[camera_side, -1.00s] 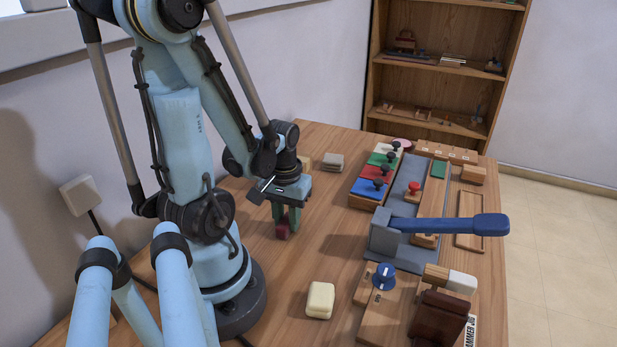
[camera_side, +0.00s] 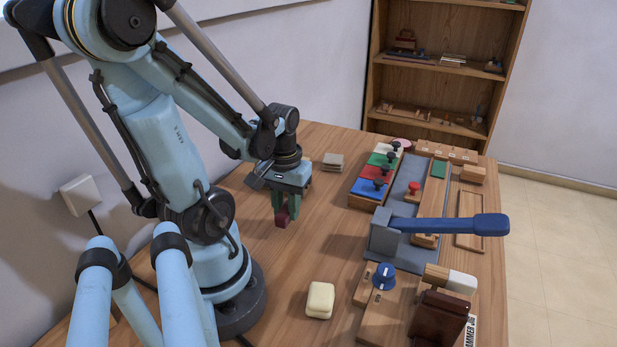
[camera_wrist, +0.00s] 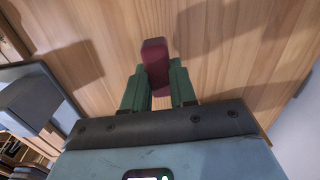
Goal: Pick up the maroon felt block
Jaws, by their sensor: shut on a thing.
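The maroon felt block (camera_side: 283,216) is between the green fingers of my gripper (camera_side: 286,203) in the side view, at the left part of the table. My gripper is shut on it and the block hangs below the fingertips. In the wrist view the maroon block (camera_wrist: 155,62) stands out past the two green fingers (camera_wrist: 157,85), which press on its sides. It appears to be clear of the wooden tabletop; the exact gap is hard to tell.
A cream block (camera_side: 320,300) lies on the table in front. A grey felt stack (camera_side: 333,162) lies behind the gripper. To the right are coloured keys with black knobs (camera_side: 376,178), a blue lever (camera_side: 450,224) and a blue knob (camera_side: 384,276). The middle of the table is clear.

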